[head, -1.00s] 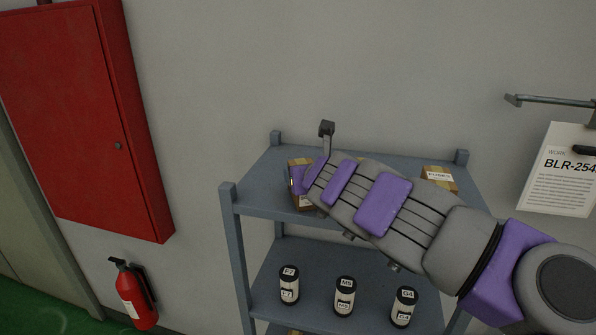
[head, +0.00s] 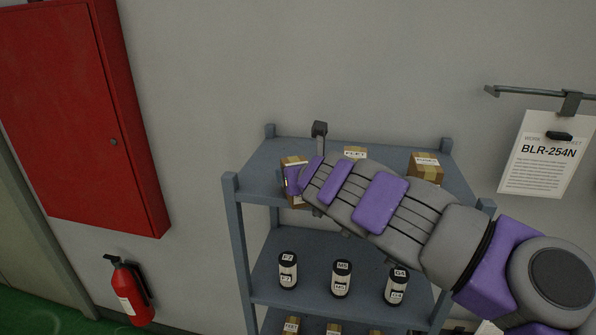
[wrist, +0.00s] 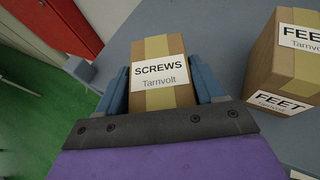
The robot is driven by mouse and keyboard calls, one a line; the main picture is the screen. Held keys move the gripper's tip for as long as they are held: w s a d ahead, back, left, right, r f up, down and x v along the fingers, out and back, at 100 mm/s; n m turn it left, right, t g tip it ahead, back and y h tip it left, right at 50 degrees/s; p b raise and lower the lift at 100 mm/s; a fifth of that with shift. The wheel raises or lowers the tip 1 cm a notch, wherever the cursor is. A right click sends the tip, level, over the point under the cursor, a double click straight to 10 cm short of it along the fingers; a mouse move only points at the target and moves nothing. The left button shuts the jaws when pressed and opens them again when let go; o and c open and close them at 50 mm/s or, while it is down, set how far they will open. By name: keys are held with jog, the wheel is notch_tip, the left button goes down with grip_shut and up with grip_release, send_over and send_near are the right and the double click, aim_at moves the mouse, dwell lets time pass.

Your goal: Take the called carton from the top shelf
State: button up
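A brown carton with yellow tape, labelled SCREWS Tarnvolt (wrist: 160,77), is between the two blue fingers of my gripper (wrist: 160,95) in the wrist view. Both fingers lie against its sides, and the gripper looks shut on it. In the head view this carton (head: 291,164) is at the front left of the top shelf (head: 262,163), partly hidden by my gripper (head: 292,180). I cannot tell whether it rests on the shelf. A FEET Tarnvolt carton (wrist: 290,55) stands to its right. Other cartons are at the back (head: 355,153) and right (head: 425,168).
Several black-and-white canisters (head: 341,279) stand on the middle shelf, with more cartons (head: 291,325) below. A work sheet, BLR-254N (head: 545,160), hangs at right; its small text is unreadable. A red cabinet (head: 75,110) and extinguisher (head: 130,290) are at left.

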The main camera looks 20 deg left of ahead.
jog(key=o, duration=0.4)
jog(key=shift+w+r, duration=0.1)
jog(key=shift+o, duration=0.2)
jog(key=shift+r, duration=0.1)
jog(key=b+v, duration=0.1)
jog(key=v, duration=1.6)
jog(key=shift+d, duration=0.1)
jog(key=shift+c, duration=0.4)
